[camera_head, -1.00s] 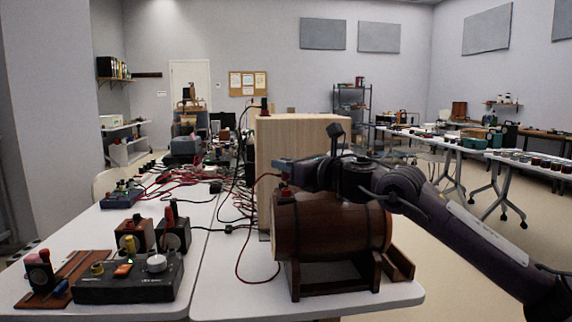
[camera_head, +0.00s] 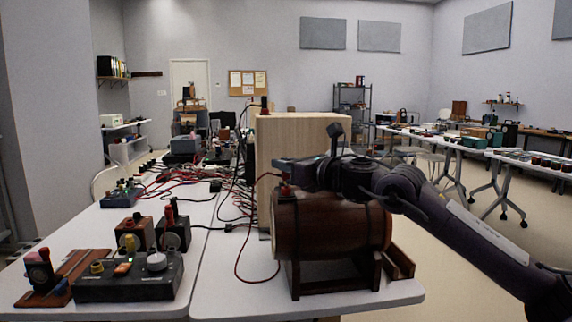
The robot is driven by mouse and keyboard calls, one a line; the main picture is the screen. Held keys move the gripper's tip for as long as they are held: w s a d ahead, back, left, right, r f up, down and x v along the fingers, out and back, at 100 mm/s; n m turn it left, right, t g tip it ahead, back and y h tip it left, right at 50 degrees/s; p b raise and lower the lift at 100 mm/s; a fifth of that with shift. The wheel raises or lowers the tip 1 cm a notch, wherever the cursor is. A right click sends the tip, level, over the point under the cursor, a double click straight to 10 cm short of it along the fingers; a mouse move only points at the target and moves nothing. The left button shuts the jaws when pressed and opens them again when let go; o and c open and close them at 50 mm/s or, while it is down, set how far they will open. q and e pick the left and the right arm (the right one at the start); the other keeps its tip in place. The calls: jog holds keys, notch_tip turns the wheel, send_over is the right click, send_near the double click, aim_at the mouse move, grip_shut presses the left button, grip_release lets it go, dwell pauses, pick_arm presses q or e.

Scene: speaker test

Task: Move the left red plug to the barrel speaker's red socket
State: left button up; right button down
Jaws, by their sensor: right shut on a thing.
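The brown wooden barrel speaker (camera_head: 325,228) lies on its side in a dark wooden cradle near the front edge of the white table. A red plug (camera_head: 286,189) shows at the barrel's upper left. My right gripper (camera_head: 284,172) reaches in from the right over the barrel and is shut on the red plug. The gripper hides much of the plug, and I cannot tell if it is seated in a socket. A red cable (camera_head: 237,262) loops down onto the table left of the barrel. My left gripper is not in view.
A tall pale wooden box (camera_head: 300,135) stands behind the barrel. A dark control box (camera_head: 130,278) with a knob, two small wooden speakers (camera_head: 134,234) and a brown board (camera_head: 75,280) stand at left. Tangled cables (camera_head: 180,178) lie behind. The table's front middle is mostly clear.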

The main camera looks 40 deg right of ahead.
jog(key=shift+f+b, duration=0.9)
jog(key=shift+f, duration=0.1)
dwell(0.6)
jog(key=c, duration=1.3)
grip_release()
jog(key=shift+r, duration=0.1)
jog(key=shift+r+p, duration=3.8)
jog(key=shift+p, duration=0.05)
